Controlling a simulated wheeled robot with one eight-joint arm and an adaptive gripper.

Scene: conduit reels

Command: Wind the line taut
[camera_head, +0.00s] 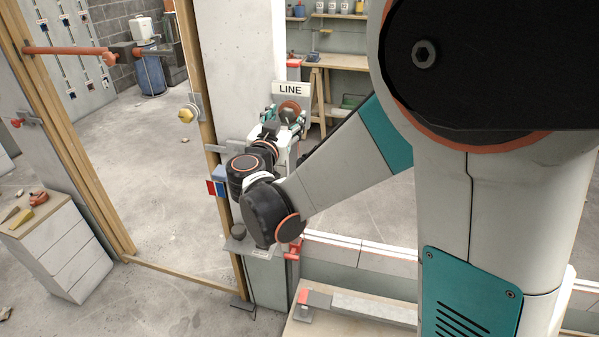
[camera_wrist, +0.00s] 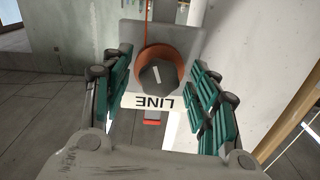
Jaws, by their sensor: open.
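The reel (camera_wrist: 178,60) has an orange spool on a grey plate and a dark faceted knob (camera_wrist: 163,78) with a pale mark on its face. An orange line (camera_wrist: 148,22) runs from the spool to the top of the wrist view. A white label reading LINE (camera_wrist: 150,102) appears upside down beside the knob. In the head view the label (camera_head: 290,89) is above the reel (camera_head: 290,106) on a pale wall post. My gripper (camera_head: 287,114) faces the reel. Its teal fingers (camera_wrist: 162,88) are apart, one on each side of the knob, with visible gaps; whether they reach its depth is unclear.
A wooden-framed doorway (camera_head: 190,115) opens left of the post. A drawer cabinet (camera_head: 55,245) with small tools stands at far left. A bench (camera_head: 345,310) is below my arm. A blue and red box (camera_head: 217,186) and red-handled fitting (camera_head: 291,252) are on the post.

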